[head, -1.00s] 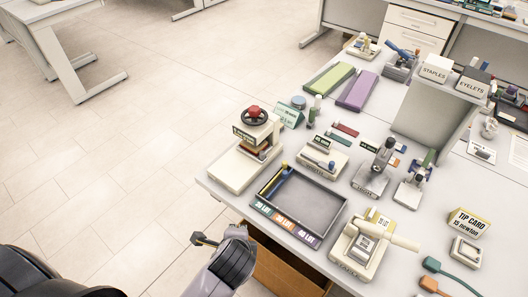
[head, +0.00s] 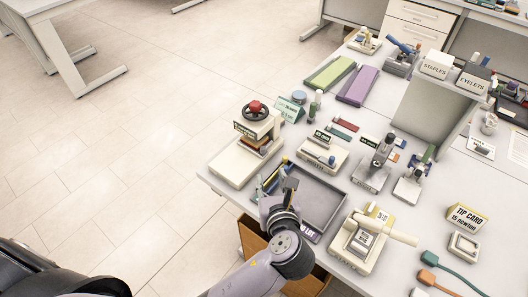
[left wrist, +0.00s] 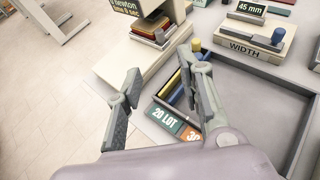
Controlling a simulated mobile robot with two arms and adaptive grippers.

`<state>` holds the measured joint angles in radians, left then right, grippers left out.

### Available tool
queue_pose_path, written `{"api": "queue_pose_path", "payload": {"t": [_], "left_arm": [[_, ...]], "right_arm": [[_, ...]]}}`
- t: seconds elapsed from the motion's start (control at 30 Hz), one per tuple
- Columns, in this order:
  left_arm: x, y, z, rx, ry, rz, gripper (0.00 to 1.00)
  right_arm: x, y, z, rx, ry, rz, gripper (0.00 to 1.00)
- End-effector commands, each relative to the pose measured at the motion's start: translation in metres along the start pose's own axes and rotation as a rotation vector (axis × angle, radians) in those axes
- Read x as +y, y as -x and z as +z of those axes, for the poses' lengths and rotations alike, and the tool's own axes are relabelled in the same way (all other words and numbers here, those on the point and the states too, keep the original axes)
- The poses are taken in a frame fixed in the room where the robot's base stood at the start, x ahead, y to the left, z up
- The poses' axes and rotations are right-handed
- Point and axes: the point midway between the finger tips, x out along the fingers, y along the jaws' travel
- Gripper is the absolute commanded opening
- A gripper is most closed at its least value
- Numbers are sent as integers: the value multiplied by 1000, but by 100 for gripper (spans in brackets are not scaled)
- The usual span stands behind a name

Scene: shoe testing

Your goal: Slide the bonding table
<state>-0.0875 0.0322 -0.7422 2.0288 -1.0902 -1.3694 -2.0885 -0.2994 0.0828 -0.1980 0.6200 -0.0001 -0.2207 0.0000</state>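A cream press with a red handwheel (head: 255,107) stands at the desk's left corner, probably the bonding station. Its pale base plate (head: 228,168) reaches toward the front left. Stacked reddish-brown and pale layers (left wrist: 152,32) sit under its head, below a dark label with "newton" and "sec". My left gripper (head: 277,190) is over the front-left part of the grey tray (head: 335,185). In the left wrist view its fingers (left wrist: 160,98) are spread, with nothing between them; the press base lies just beyond. No label says "bonding table". My right gripper is out of view.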

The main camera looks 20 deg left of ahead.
Motion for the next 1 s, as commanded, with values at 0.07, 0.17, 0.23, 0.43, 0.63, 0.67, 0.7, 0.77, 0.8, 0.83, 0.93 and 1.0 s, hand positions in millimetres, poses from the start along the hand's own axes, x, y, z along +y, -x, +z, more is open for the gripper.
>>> {"api": "queue_pose_path", "payload": {"t": [0.07, 0.17, 0.23, 0.43, 0.63, 0.67, 0.7, 0.77, 0.8, 0.83, 0.93, 1.0], "left_arm": [[1, -16, 2, -2, -2, 4, 35], [1, -39, 2, -1, 0, 3, 35], [1, -54, 2, -1, 0, 3, 35], [1, -98, 2, 2, 2, 3, 35], [1, -133, 0, 3, 3, 1, 35], [1, -137, 0, 2, 3, 0, 35], [1, -141, 0, 2, 3, 0, 35], [1, -146, 0, 2, 4, 0, 35], [1, -149, 0, 2, 4, 0, 35], [1, -150, 0, 2, 4, -1, 35], [1, -153, -1, 3, 4, 0, 35], [1, -153, -1, 3, 4, 0, 35]], "right_arm": [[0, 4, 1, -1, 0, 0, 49], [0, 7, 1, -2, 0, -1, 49], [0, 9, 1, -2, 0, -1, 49], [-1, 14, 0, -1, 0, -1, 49], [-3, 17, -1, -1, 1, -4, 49], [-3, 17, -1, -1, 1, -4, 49], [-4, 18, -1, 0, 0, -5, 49], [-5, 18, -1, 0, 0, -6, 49], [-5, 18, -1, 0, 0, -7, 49], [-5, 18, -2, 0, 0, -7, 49], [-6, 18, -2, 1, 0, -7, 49], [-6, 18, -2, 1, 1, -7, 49]]}}
